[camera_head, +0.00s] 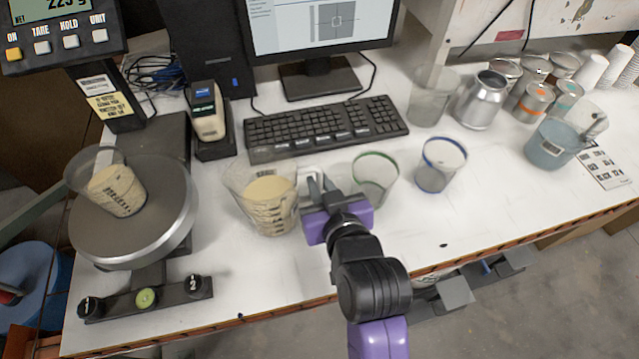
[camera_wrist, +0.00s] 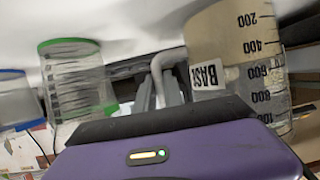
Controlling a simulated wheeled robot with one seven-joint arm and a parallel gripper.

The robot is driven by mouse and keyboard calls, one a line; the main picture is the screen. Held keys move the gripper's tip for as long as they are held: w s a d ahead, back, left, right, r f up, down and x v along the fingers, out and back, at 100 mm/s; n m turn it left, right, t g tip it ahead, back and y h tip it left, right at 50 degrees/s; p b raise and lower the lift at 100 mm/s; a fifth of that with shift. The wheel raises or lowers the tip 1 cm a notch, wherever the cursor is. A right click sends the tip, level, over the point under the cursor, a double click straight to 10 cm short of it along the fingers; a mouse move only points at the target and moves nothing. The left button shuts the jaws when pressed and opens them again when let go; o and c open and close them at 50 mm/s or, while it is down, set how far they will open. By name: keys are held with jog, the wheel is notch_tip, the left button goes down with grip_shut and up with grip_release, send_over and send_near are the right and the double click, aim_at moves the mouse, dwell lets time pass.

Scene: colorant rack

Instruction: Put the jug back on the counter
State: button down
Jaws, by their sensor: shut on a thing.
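The jug (camera_head: 270,212) is a clear measuring jug with cream-coloured contents and dark scale marks. It is upright at the middle of the white counter (camera_head: 235,290), between the scale and the green-rimmed cup. My gripper (camera_head: 318,188) is to its right, shut on its pale handle. Whether the jug's base touches the counter or is slightly above it, I cannot tell. In the wrist view the jug (camera_wrist: 233,50) shows scale numbers and a label at right, with the handle between my fingers (camera_wrist: 163,88).
A green-rimmed cup (camera_head: 376,178) stands close right of my gripper, with a blue-rimmed cup (camera_head: 440,165) beyond. A keyboard (camera_head: 325,128) lies behind. The scale (camera_head: 135,235) at left carries another cream-filled cup (camera_head: 117,192). Cans and a blue-grey jug (camera_head: 552,145) are at right. Counter in front is mostly clear.

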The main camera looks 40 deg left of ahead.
jog(key=shift+f, duration=0.2)
jog(key=c, duration=1.5)
grip_release()
jog(key=shift+f, duration=0.1)
jog(key=shift+o, duration=0.2)
jog(key=shift+s+d+r, duration=0.1)
jog(key=shift+s+r, duration=0.05)
jog(key=shift+r, duration=0.05)
jog(key=b+v, duration=0.1)
jog(key=v, duration=1)
jog(key=shift+s+d, duration=0.2)
jog(key=shift+d, duration=0.05)
jog(key=shift+r, duration=0.1)
